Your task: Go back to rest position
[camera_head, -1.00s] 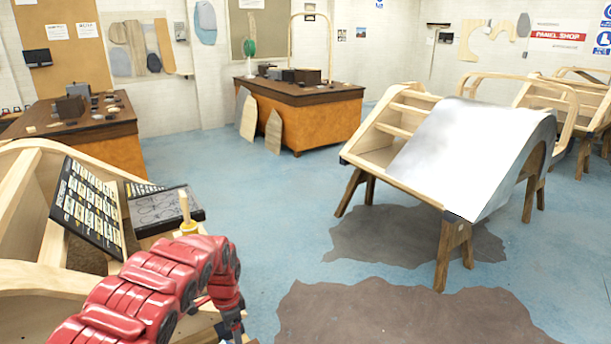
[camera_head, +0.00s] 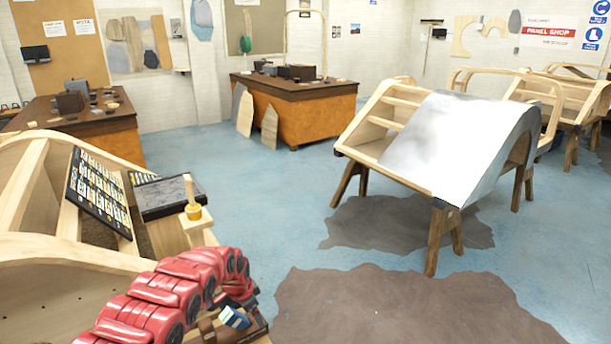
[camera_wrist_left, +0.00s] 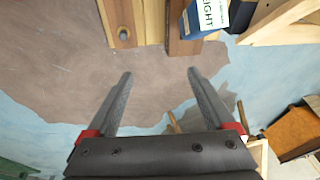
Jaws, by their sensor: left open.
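My left arm shows as red links coming in at the bottom left of the head view; its gripper is hidden there behind the arm or below the frame. In the left wrist view my left gripper (camera_wrist_left: 160,88) is open, with two grey fingers apart and nothing between them. Beyond the fingers lies the brown floor patch, with wooden parts and a blue and white box (camera_wrist_left: 208,16) at the top. The blue and white box also shows in the head view (camera_head: 235,318), just right of the red arm. My right gripper is not in view.
A wooden bodyframe (camera_head: 32,190) with a dark panel of labels (camera_head: 98,193) stands close on the left. Another bodyframe on trestles carries a silver sheet (camera_head: 445,140). Two desks stand behind. Blue floor (camera_head: 265,215) lies open in the middle.

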